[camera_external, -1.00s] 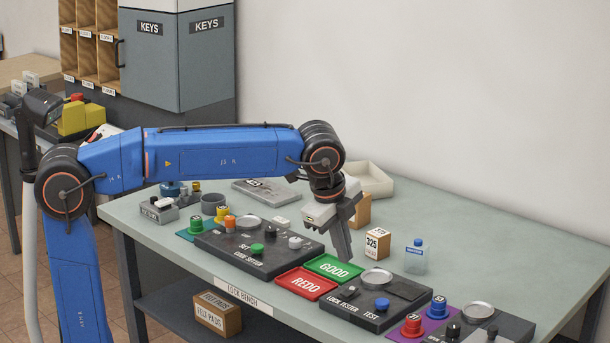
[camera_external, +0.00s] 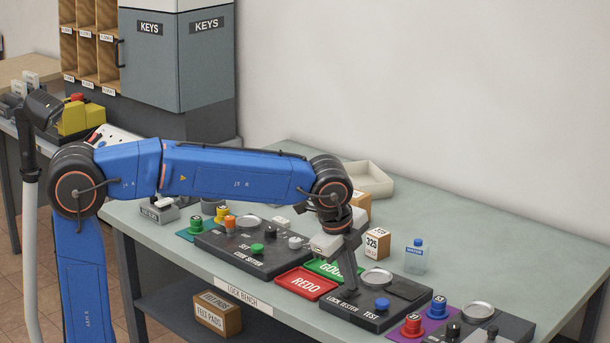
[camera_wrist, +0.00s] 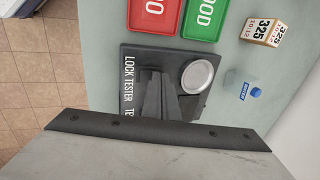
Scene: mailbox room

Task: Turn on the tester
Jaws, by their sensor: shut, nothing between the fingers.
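The lock tester (camera_external: 342,302) is a flat black box near the bench's front edge, with a round silver dish (camera_external: 376,278) at its back and a blue knob (camera_external: 382,304) by the word TEST. My gripper (camera_external: 352,290) is shut and empty, pointing down at the left part of the tester, left of the blue knob. In the wrist view the shut fingers (camera_wrist: 160,97) lie over the tester (camera_wrist: 132,62), beside its dish (camera_wrist: 197,76). They hide part of its top, and the blue knob is hidden there. I cannot tell whether the fingertips touch the tester.
The red REDO tray (camera_external: 306,283) and green GOOD tray (camera_external: 325,267) lie left of the tester. A box marked 325 (camera_external: 377,244) and a bottle (camera_external: 415,257) stand behind it. Red (camera_external: 412,324) and blue (camera_external: 438,306) knobs stand to its right. The back right bench is clear.

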